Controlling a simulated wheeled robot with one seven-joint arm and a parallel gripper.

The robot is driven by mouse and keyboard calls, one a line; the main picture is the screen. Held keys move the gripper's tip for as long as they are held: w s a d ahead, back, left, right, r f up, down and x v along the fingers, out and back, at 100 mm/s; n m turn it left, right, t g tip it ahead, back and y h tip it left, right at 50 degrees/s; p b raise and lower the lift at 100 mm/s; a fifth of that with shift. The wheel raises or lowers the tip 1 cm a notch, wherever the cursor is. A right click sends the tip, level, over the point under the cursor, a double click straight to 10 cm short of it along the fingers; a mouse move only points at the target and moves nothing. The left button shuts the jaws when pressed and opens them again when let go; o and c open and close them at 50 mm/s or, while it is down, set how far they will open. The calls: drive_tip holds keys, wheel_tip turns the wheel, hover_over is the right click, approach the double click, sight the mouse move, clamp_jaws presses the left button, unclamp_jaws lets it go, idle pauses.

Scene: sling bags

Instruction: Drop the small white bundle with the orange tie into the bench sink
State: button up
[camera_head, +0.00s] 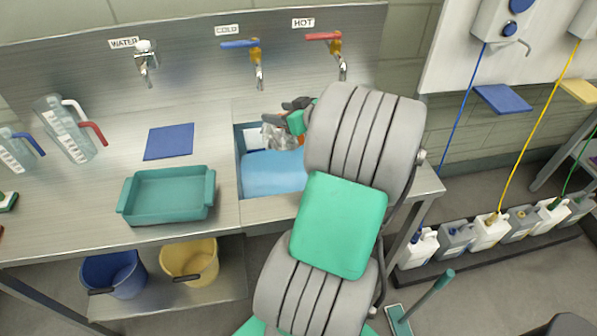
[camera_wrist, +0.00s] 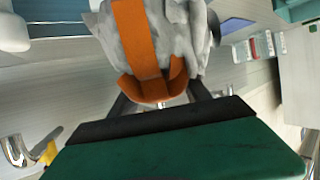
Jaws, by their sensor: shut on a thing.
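The small white bundle (camera_head: 277,134) hangs from my gripper (camera_head: 290,116) over the back part of the bench sink (camera_head: 240,168). In the wrist view the bundle (camera_wrist: 195,30) is crumpled and greyish white, with a broad orange tie (camera_wrist: 140,40). My gripper (camera_wrist: 160,102) is shut on it at the tie. The sink is a rectangular basin with a light blue area (camera_head: 268,174) inside; I cannot tell whether that is water or a cloth. My arm hides the sink's right part. The bundle's exact height above the sink is hard to tell.
Three taps stand along the back panel: water (camera_head: 146,62), cold (camera_head: 256,62) and hot (camera_head: 340,55). A teal tray (camera_head: 168,222) and a blue mat (camera_head: 169,142) lie left of the sink. Jugs (camera_head: 67,130) stand farther left. Buckets (camera_head: 190,262) sit below.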

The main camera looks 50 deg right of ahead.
sight(298, 138)
drive_tip(key=f+b, duration=0.1)
drive_tip(key=f, duration=0.1)
drive_tip(key=f+b, duration=0.1)
drive_tip(key=f, duration=0.2)
drive_tip(key=shift+w+a+f, duration=0.1)
drive_tip(key=shift+a+f, duration=0.1)
drive_tip(key=o, duration=1.7)
drive_tip(key=shift+c, duration=0.2)
drive_tip(key=shift+s, duration=0.2)
drive_tip(key=b+v, duration=0.1)
drive_tip(key=v, duration=0.6)
drive_tip(key=shift+s+r, duration=0.25)
